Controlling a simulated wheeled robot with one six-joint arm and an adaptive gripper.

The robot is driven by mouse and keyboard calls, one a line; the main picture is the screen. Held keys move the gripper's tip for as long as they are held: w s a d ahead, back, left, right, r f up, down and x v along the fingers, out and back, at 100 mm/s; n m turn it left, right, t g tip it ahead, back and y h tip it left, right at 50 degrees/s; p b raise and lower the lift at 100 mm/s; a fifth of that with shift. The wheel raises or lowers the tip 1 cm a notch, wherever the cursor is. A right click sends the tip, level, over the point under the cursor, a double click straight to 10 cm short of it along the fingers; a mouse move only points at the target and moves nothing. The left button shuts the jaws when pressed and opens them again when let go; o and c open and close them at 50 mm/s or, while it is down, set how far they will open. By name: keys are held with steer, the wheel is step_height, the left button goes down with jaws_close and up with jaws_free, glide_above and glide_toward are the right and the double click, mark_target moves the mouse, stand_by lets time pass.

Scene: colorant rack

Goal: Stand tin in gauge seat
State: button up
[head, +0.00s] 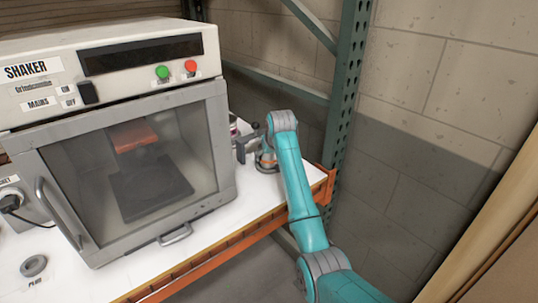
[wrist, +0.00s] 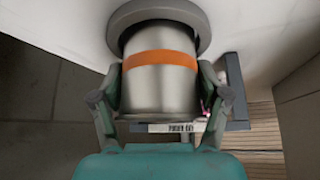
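The tin (wrist: 160,88) is a silver cylinder with an orange band. In the wrist view it sits between the two fingers of my gripper (wrist: 160,75), which appear to touch it on both sides. One end of the tin meets a round grey ring (wrist: 203,27), apparently the gauge seat, on the white top; I cannot tell whether the tin rests fully in it. In the head view my gripper (head: 257,140) is at the far right end of the bench, and the tin (head: 266,160) shows only in part below it.
The large shaker cabinet (head: 120,120) stands just left of my gripper. A partly hidden container (head: 233,127) is between them. A dark bracket (wrist: 236,90) and a labelled strip (wrist: 170,128) are close to the tin. A green rack post (head: 345,95) rises behind the bench's orange edge (head: 327,184).

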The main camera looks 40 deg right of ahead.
steer(key=o, duration=0.4)
steer(key=v, duration=1.2)
steer(key=shift+r, duration=0.15)
